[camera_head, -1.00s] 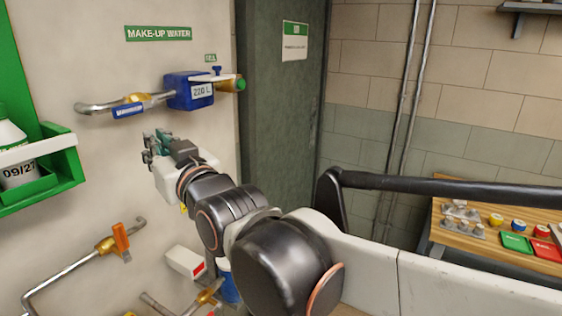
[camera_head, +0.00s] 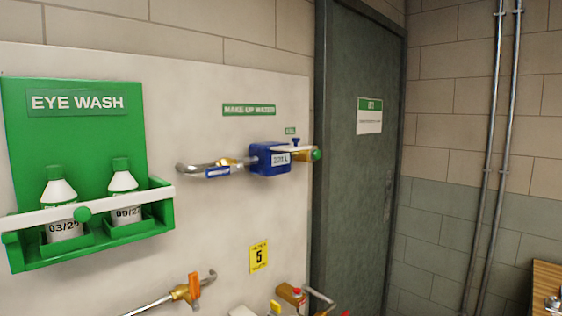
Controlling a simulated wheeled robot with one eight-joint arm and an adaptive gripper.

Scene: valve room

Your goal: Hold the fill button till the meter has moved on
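The blue water meter (camera_head: 268,165) is on the wall pipe below the green MAKE-UP WATER sign (camera_head: 249,110). Its white display reads in litres and starts with 2; the other digits are too small to read surely. A brass fitting (camera_head: 304,157) with a green end stands to its right. A small blue button-like part (camera_head: 296,141) sticks up above this fitting, below a small green label (camera_head: 290,130) that seems to say FILL. Nothing is seen touching it. My gripper is not in view.
A green eye wash shelf (camera_head: 90,245) with two bottles juts out at left. A lower pipe has an orange-handled valve (camera_head: 194,287). A yellow sign (camera_head: 259,257) is below the meter. A dark green door (camera_head: 360,180) is to the right. The space before the meter looks clear.

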